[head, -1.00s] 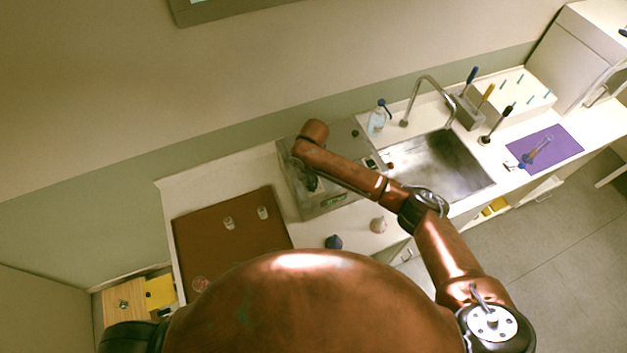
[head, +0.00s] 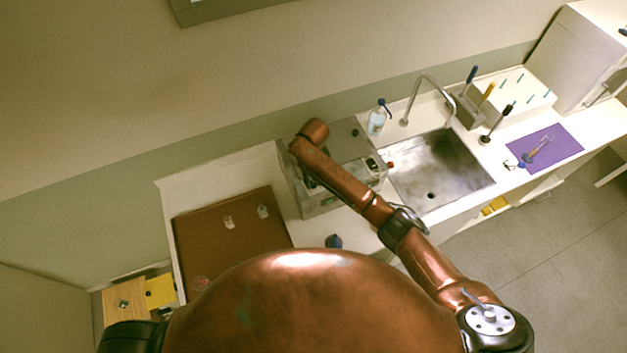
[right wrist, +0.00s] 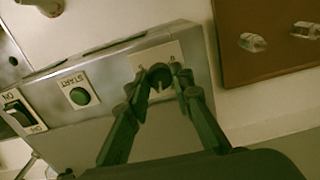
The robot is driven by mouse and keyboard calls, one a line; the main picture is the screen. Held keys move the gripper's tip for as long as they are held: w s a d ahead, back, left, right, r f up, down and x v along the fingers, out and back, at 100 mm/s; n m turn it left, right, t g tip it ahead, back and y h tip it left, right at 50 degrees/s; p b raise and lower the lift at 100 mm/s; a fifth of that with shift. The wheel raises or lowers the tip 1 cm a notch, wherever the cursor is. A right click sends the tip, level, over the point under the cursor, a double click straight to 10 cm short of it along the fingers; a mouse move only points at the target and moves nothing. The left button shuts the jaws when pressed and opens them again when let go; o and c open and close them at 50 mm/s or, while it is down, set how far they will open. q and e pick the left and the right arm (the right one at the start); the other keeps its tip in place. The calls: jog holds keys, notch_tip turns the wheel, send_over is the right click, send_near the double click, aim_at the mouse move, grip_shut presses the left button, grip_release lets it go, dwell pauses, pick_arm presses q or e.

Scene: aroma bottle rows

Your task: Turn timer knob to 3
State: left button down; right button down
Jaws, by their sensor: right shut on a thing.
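The metal device (head: 352,143) stands on the counter left of the sink. In the right wrist view its front panel (right wrist: 58,112) carries a dark timer knob (right wrist: 160,75) on a pale plate, whose marks I cannot read. My right gripper (right wrist: 158,84) is shut on the knob, one finger on each side. In the head view my right arm reaches over the device, and the knob and fingertips are hard to make out. My left gripper is not in view.
A green START button (right wrist: 80,97) and an ON/OFF switch (right wrist: 18,111) sit beside the knob. A brown tray (head: 225,255) with small glass bottles lies left of the device. The sink (head: 445,165) is to its right. A dark blue bottle (head: 334,241) stands in front.

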aim_at(313, 182)
jog(key=shift+w+r+m, duration=0.15)
jog(key=shift+r+m, duration=0.05)
jog(key=shift+m, duration=0.9)
jog(key=c, duration=2.1)
grip_release()
jog(key=o, duration=0.4)
jog(key=shift+f, duration=0.1)
notch_tip(313, 182, up, 12)
